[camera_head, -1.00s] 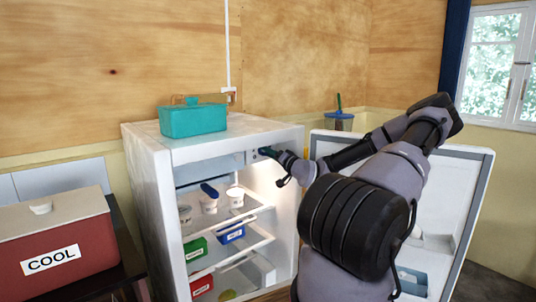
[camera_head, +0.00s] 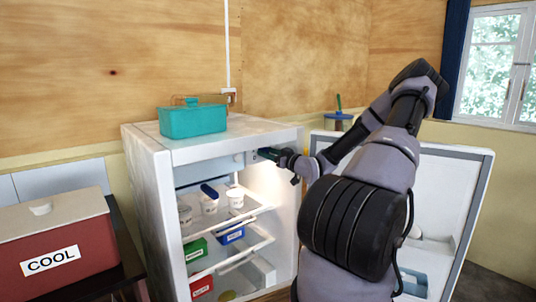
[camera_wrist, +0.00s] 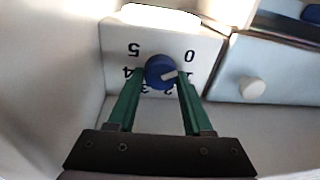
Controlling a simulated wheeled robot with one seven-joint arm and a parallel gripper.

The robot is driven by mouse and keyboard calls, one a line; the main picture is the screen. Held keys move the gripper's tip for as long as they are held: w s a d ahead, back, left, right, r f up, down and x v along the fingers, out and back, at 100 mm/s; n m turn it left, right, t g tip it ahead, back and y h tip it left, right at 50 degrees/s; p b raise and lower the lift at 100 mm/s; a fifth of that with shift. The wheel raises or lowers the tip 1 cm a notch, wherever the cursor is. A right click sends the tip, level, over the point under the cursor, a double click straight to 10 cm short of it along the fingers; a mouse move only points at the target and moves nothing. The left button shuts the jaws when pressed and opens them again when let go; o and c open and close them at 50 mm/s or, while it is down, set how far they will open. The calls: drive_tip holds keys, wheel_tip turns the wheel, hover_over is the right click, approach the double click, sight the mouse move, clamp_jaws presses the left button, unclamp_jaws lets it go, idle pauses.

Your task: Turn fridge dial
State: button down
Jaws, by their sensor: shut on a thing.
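The fridge dial (camera_wrist: 159,68) is a round blue knob with a white pointer, on a white panel numbered 0 to 5. In the head view my gripper (camera_head: 268,154) reaches in at the upper right of the open fridge (camera_head: 152,190); the dial itself is hidden there.
The open fridge door (camera_head: 452,215) stands to the right, behind my arm. Shelves inside hold white cups (camera_head: 208,204) and small boxes (camera_head: 231,235). A teal container (camera_head: 193,121) sits on top. A red cooler (camera_head: 60,250) stands at left. A white knob (camera_wrist: 251,88) is beside the dial panel.

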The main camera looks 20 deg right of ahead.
drive_tip(key=shift+n, duration=0.5)
drive_tip(key=shift+c, duration=1.5)
unclamp_jaws()
drive_tip(key=v, duration=1)
drive_tip(key=shift+s, duration=0.35)
drive_tip(key=shift+d, duration=0.15)
